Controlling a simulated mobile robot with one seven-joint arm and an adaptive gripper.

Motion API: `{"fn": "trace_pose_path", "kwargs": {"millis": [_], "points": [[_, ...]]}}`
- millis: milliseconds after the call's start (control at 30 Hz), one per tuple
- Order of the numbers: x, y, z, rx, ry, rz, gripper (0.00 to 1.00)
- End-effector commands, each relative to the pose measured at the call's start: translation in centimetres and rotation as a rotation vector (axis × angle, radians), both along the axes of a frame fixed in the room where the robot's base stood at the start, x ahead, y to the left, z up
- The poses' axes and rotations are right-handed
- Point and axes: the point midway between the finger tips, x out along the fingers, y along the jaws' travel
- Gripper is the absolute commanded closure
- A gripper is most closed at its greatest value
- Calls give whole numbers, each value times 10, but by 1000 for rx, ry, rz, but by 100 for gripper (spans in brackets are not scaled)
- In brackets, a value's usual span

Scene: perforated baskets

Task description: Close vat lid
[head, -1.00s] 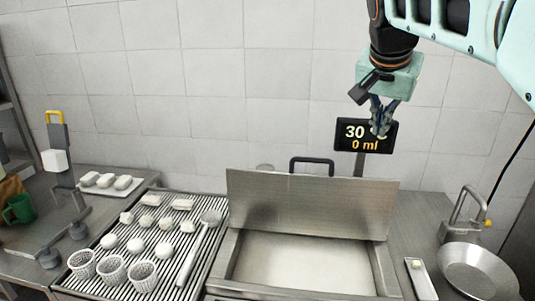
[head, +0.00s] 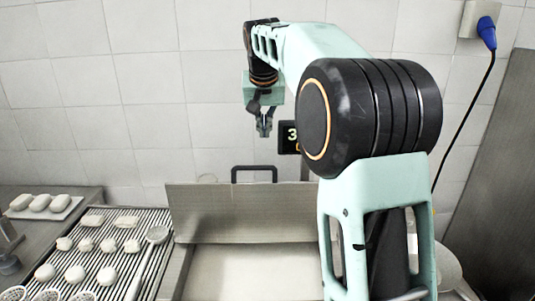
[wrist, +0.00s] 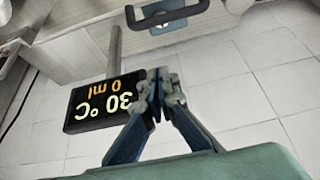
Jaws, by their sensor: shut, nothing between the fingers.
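The vat lid (head: 238,208) is a brushed metal panel standing raised at the back of the vat, tilted up. Its black handle (head: 254,170) sticks up behind its top edge, and the handle also shows at the top of the wrist view (wrist: 165,14). The vat (head: 245,262) is open in front of the lid, with pale contents. My gripper (head: 264,131) is shut and empty, pointing down above and behind the lid, apart from the handle. In the wrist view my gripper (wrist: 157,82) has its fingertips together.
A display (head: 289,136) reading 30 °C stands behind the vat, close to my gripper and partly hidden by my arm. A slatted rack (head: 120,258) with white pieces, a ladle (head: 150,250) and small baskets lies at left. The tiled wall is close behind.

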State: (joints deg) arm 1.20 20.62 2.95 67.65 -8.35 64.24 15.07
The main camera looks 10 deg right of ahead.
Motion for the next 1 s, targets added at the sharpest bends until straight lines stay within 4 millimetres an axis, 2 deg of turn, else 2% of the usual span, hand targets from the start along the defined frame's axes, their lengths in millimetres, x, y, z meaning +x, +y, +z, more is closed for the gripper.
{"fn": "trace_pose_path", "kwargs": {"millis": [267,600,1000], "points": [[14,0,-25,6,6,9,100],[48,-7,-91,6,8,9,100],[14,0,-95,4,2,10,100]]}}
